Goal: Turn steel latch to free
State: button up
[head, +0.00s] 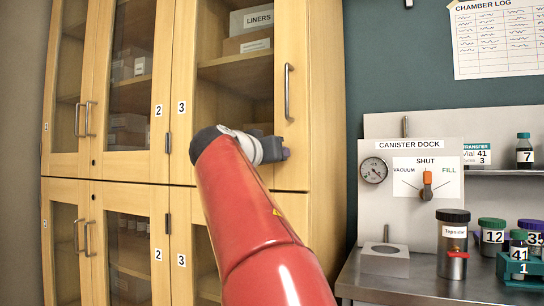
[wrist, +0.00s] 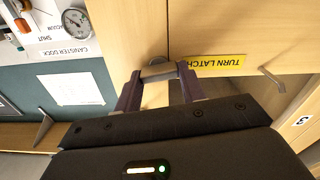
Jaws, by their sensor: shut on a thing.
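The steel latch (wrist: 158,70) shows in the wrist view as a short grey bar with a round pivot behind it, on the pale wooden cabinet front. The bar lies nearly level across that picture. My gripper (wrist: 158,78) is shut on it, with one purple-grey finger at each end of the bar. A yellow "TURN LATCH" label (wrist: 210,65) sits beside the latch, upside down in this view. In the head view, my gripper (head: 275,152) is at the lower right of the upper cabinet door marked 3, and hides the latch there.
The upper door's bar handle (head: 288,92) stands out just above my gripper. To the right, a steel bench holds a canister dock panel (head: 411,144), a dark-lidded canister (head: 453,243) and several capped vials. My red arm crosses in front of the cabinet.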

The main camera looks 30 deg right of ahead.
jog(key=shift+w+a+f+n+p, duration=0.1)
jog(key=shift+n+p, duration=0.6)
jog(key=shift+n, duration=3.25)
jog(key=shift+w+a+f+n+p, duration=0.1)
jog(key=shift+n+p, duration=0.55)
jog(key=shift+n, duration=3.3)
jog(key=o, duration=1)
jog(key=b+v, duration=0.1)
jog(key=v, duration=0.6)
jog(key=shift+s+a+b, duration=0.3)
